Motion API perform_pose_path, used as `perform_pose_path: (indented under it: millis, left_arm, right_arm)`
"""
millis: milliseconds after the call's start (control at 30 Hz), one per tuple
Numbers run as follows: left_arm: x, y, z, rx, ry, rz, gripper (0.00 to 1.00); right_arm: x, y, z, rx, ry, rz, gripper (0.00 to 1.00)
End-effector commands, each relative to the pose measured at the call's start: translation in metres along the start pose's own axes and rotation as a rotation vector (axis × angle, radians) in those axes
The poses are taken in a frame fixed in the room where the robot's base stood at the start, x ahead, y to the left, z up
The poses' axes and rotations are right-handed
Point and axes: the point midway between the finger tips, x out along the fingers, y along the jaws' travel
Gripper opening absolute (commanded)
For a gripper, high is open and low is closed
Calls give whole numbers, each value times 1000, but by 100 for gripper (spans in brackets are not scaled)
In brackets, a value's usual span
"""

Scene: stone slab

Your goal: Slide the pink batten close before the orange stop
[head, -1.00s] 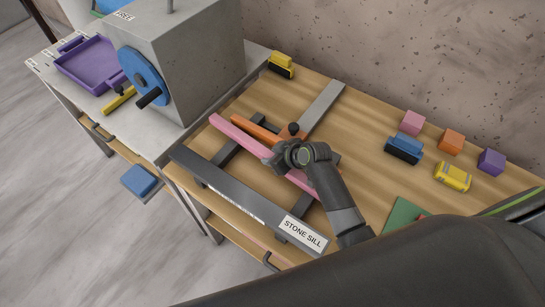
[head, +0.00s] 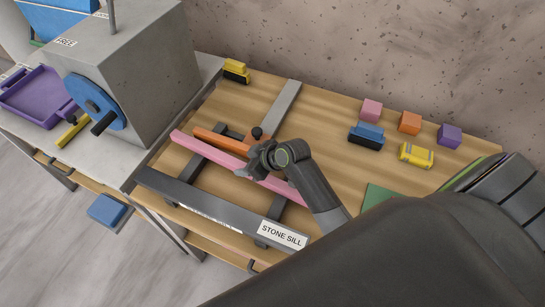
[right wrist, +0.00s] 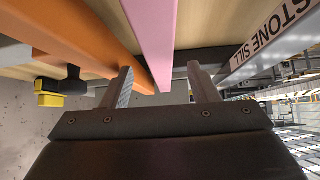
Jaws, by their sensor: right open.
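The pink batten (head: 208,151) lies slantwise across the dark cross rails, between the orange stop and the stone sill. The orange stop (head: 220,142) runs beside it on the wall side, with a narrow gap visible at their left ends. A black knob (head: 257,132) stands by the stop's right end. My right gripper (head: 249,166) is open over the batten's middle and hides part of it. In the right wrist view the pink batten (right wrist: 156,35) runs between the two open fingers (right wrist: 163,85); the orange stop (right wrist: 75,28) is left of it. My left gripper is not in view.
The dark stone sill (head: 200,200) lies along the table's front side. A grey rail (head: 283,100) runs towards the wall. A grey box with a blue wheel (head: 95,101) stands left.

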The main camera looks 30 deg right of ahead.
Motion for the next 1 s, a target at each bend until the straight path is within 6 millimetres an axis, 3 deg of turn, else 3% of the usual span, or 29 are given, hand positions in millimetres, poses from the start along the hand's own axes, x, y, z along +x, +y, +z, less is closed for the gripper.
perform_pose_path:
  millis: [600, 800, 1000]
  left_arm:
    - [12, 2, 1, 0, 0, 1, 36]
    - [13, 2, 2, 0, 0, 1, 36]
    - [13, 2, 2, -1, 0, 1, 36]
  right_arm:
    - [-105, 0, 1, -4, -2, 1, 54]
    - [-125, 0, 1, -1, -2, -1, 54]
    - [-130, -1, 0, 1, -2, -2, 54]
